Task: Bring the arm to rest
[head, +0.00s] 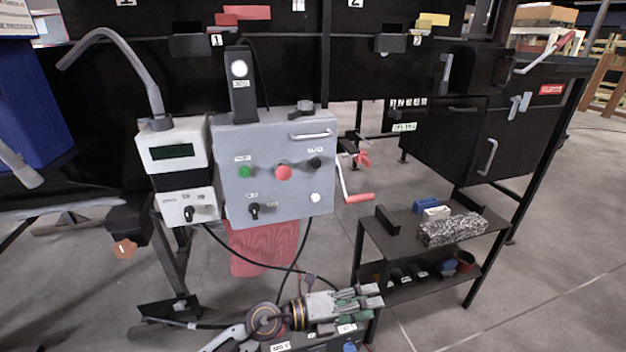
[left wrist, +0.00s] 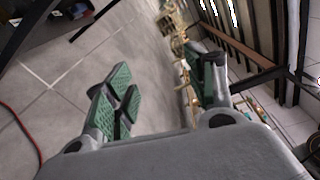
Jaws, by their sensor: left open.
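My left gripper (head: 358,301) is at the bottom middle of the head view, below the grey control box (head: 274,200) and left of the low shelf (head: 378,237). Its arm comes in from the lower left. The fingers point right. In the left wrist view, the gripper's (left wrist: 165,88) green-padded fingers stand apart with nothing between them, so it is open and empty. Floor and blurred background show beyond the fingers. My right gripper shows in neither view.
A white display unit (head: 172,150) with a bent grey tube stands left of the control box. The low shelf holds a speckled block (head: 452,229) and small items. A labelled dark box (head: 318,343) lies close under my left gripper. Bare floor (head: 550,260) is at right.

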